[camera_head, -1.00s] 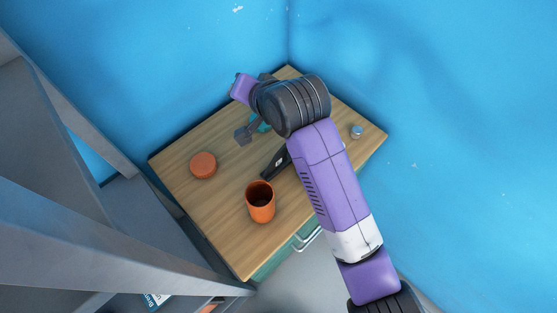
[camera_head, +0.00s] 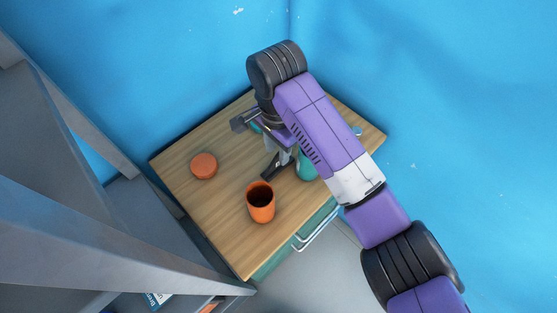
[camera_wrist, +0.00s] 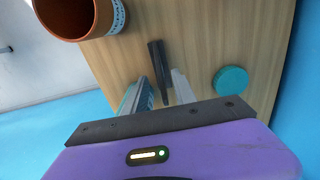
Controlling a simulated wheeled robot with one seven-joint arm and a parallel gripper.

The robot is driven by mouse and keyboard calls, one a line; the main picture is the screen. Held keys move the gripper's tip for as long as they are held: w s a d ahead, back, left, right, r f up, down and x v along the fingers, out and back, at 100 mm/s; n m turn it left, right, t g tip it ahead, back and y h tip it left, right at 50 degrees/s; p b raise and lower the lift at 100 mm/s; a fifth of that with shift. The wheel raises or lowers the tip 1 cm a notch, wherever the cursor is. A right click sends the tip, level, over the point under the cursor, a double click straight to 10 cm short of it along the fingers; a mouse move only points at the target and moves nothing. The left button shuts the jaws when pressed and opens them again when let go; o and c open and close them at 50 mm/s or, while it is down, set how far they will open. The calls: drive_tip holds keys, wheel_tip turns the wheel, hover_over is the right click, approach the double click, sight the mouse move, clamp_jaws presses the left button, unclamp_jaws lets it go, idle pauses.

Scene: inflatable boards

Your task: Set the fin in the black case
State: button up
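A long, narrow black object (camera_head: 270,168) lies on the wooden table top, just behind an orange cup. It also shows in the wrist view (camera_wrist: 156,55), where its narrower end runs back between my fingers. I cannot tell whether it is the black case or the fin, and I make out no second such thing. My gripper (camera_head: 284,160) points down at it from above, with the arm covering part of the table. In the wrist view my gripper's fingers (camera_wrist: 164,74) are apart, one on each side of the object, and do not appear closed on it.
The orange cup (camera_head: 261,205) stands close to the gripper, near the front edge. An orange disc (camera_head: 204,165) lies to the left. A teal round thing (camera_wrist: 230,80) lies beside the fingers. Grey shelving (camera_head: 90,190) stands at left.

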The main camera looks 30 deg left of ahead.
sight(277, 155)
drive_tip(key=shift+s+f+p, duration=0.1)
drive_tip(key=shift+f+p, duration=0.2)
drive_tip(key=shift+f, duration=1.65)
clamp_jaws()
drive_tip(key=shift+r, duration=0.1)
